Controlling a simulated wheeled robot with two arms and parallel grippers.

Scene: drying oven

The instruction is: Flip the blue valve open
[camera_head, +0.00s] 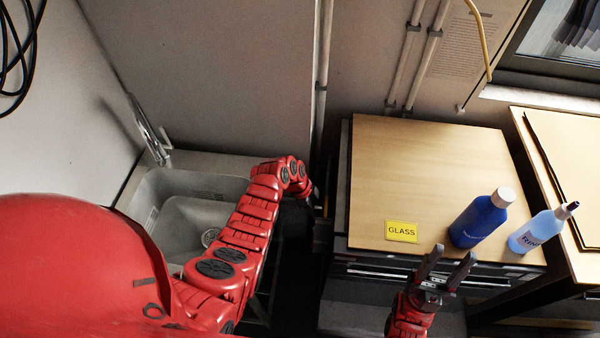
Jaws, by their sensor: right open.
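I cannot make out a blue valve in the head view. My left arm reaches over the sink's right side, and its end with the left gripper (315,197) is by the dark gap beside the wooden-topped cabinet. Its fingers are too small and dark there to tell their state. My right gripper (452,262) is at the lower right, in front of the cabinet's front edge. Its two dark fingers are apart and empty, pointing up in the picture toward the blue bottle.
A steel sink (168,186) is at the left. The wooden-topped cabinet (425,160) carries a yellow GLASS label (401,232), a dark blue bottle (480,218) and a light blue bottle (535,231) near its front right. Pipes (418,55) run along the back wall. A second table (570,150) stands right.

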